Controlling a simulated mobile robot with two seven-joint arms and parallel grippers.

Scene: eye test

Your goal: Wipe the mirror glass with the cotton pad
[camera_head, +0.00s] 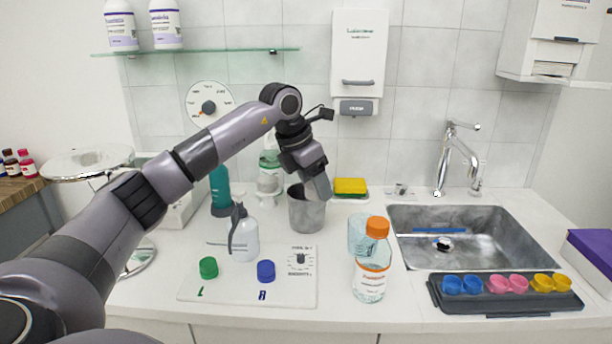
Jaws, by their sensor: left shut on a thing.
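A round shiny disc (88,162), which looks like the mirror glass, lies nearly flat at the left. A round base (140,258) shows low behind my left arm. My left gripper (319,190) points down at the right side of the rim of a grey metal cup (304,214) and looks shut on that rim. The cup appears upright on the counter. The fingertips partly cover the cup, so the exact grasp is hard to see. I see no cotton pad. My right gripper is not in view.
A spray bottle (243,238) and a board (215,288) with green and blue caps are in front of the cup. A bottle with an orange cap (371,278) stands right of them. The sink (405,225) and a dark tray (500,304) of coloured cups are at the right.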

